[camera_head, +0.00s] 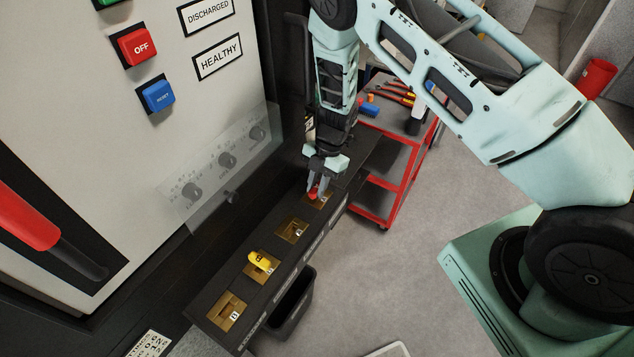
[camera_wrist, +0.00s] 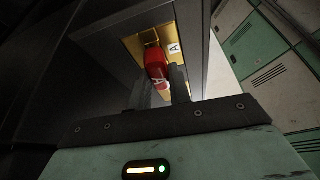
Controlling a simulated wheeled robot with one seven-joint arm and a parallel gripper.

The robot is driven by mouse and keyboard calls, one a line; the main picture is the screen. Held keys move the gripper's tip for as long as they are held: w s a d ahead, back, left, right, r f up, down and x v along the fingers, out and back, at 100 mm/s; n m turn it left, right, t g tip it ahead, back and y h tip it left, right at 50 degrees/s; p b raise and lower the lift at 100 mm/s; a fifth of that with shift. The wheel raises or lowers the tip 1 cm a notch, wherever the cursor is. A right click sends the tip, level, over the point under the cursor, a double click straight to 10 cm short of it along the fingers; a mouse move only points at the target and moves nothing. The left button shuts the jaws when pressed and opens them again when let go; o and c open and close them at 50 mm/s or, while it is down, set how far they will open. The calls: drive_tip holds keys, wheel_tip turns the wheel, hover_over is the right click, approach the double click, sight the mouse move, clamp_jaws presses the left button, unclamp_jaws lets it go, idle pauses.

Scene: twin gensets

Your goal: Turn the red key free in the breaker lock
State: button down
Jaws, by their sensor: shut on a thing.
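The red key (camera_head: 313,193) sits in the brass lock plate (camera_head: 325,200) at the far end of the dark lock ledge (camera_head: 262,285). My gripper (camera_head: 316,186) points down over that plate, shut on the red key. In the wrist view the red key (camera_wrist: 158,66), marked A, is between my two fingers (camera_wrist: 160,90). It stands in a brass plate (camera_wrist: 143,41) with a white A label (camera_wrist: 174,49). My fingers hide part of the key, and the slot under it is hidden.
A yellow key (camera_head: 259,259) stands in another plate on the ledge. The nearest plate (camera_head: 228,312) and one farther along (camera_head: 292,230) are empty. The cabinet panel (camera_head: 190,60) with buttons rises at left. A red tool cart (camera_head: 405,165) stands beyond the ledge.

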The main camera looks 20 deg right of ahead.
sight(317, 186)
drive_tip(key=shift+n, duration=0.7)
drive_tip(key=c, duration=1.2)
unclamp_jaws()
drive_tip(key=shift+r, duration=0.15)
drive_tip(key=shift+r, duration=3.65)
